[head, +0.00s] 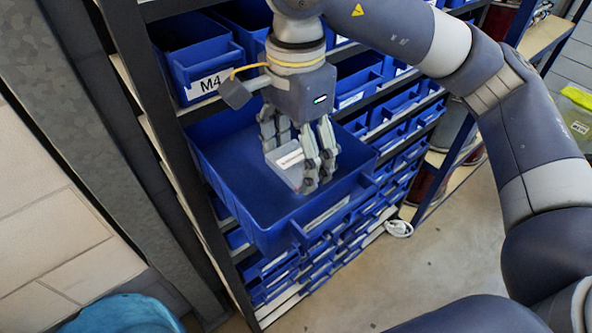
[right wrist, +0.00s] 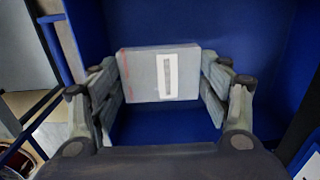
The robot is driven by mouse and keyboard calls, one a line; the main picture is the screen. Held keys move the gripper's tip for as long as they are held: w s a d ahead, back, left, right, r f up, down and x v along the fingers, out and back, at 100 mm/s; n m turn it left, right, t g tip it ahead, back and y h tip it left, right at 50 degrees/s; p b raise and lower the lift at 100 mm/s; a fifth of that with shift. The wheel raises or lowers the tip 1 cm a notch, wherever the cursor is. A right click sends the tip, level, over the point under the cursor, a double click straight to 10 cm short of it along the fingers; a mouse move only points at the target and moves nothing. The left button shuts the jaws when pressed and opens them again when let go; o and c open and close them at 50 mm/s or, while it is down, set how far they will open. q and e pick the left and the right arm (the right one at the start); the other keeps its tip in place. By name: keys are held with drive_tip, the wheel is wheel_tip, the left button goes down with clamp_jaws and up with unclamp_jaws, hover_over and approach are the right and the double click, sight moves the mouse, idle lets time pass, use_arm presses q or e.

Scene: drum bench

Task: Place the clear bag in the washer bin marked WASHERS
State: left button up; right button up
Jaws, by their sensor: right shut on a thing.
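The clear bag (head: 287,163) looks like a flat, pale packet with a white label; it also shows in the right wrist view (right wrist: 142,76). My right gripper (head: 298,166) is shut on it, with fingers on both sides. The gripper points down into a large, pulled-out blue bin (head: 262,228), and the bag is within its walls. The bin's inside fills much of the right wrist view (right wrist: 235,35). I cannot tell whether the bag touches the floor. The bin's front label is too small to read. My left gripper is not in view.
A blue bin labelled M4 (head: 190,73) sits on the shelf above, close to my right wrist. Rows of small blue bins (head: 290,270) are below and to the right. A dark rack post (head: 140,105) stands at left. A white cable (head: 398,228) lies on the floor.

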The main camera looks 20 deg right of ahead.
sight(296, 179)
drive_tip(key=shift+s+f, duration=0.1)
drive_tip(key=shift+f, duration=0.55)
wheel_tip(296, 179, down, 3)
drive_tip(key=shift+f+p, duration=0.1)
drive_tip(key=shift+p, duration=0.55)
drive_tip(key=shift+f, duration=0.25)
drive_tip(key=shift+a+f+b, duration=0.1)
drive_tip(key=shift+f+b, duration=0.15)
drive_tip(key=shift+b, duration=0.1)
drive_tip(key=o, duration=0.8)
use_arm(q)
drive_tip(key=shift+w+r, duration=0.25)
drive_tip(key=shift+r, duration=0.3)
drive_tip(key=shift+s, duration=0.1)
use_arm(e)
drive_tip(key=shift+r, duration=0.1)
